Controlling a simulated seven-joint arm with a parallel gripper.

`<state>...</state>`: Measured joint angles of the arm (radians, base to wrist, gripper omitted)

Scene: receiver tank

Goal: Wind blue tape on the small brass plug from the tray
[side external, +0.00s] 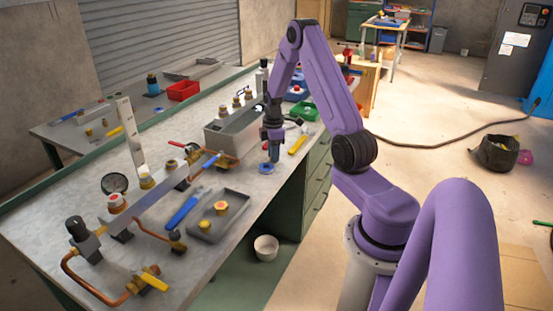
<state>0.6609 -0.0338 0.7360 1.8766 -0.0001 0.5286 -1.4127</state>
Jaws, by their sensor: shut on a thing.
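My gripper (271,160) points straight down over the right part of the bench, its fingers shut. A small blue ring, which looks like the blue tape roll (265,169), is at the fingertips, at or just above the bench top. The gap between ring and bench is too small to judge. The grey tray (236,217) lies on the bench to the left and nearer the camera. Inside it are two brass-coloured plugs: one with a reddish top (221,206) and a smaller one (204,225) at the near left. My gripper is well clear of both.
A blue wrench (184,210) lies left of the tray. A pipe manifold with valves (150,195) runs along the bench. A grey metal box (232,131) stands behind my gripper, and a yellow-handled tool (297,144) lies right of it. A white bucket (266,247) is below the bench edge.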

